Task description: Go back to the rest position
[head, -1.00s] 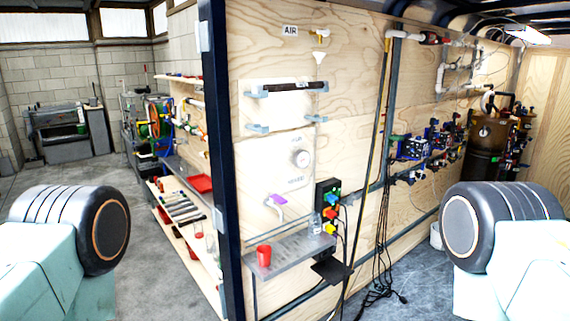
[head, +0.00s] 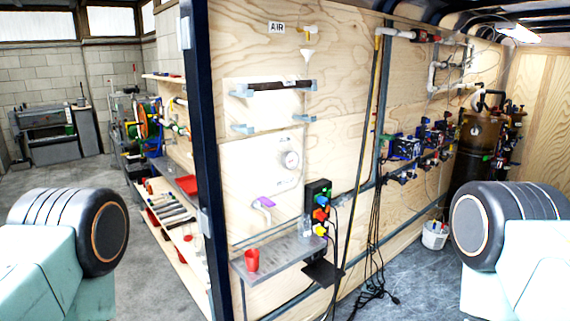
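Neither of my grippers shows in the head view. Only a rounded dark joint and pale green link of my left arm show at the lower left, and the same parts of my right arm at the lower right. On the plywood wall, a dark filter cartridge (head: 278,86) lies across grey brackets under an AIR sign (head: 277,27). A round gauge (head: 290,160) is on a white panel below. A red cup (head: 252,260) stands on a small grey shelf (head: 283,258).
A dark blue wall post (head: 207,180) stands left of the panel. Tool shelves (head: 175,205) and a machine (head: 50,132) are behind it. A brown tank (head: 478,155) and white bucket (head: 434,235) stand at the right. Cables (head: 372,260) hang to the floor. Grey floor is open at left.

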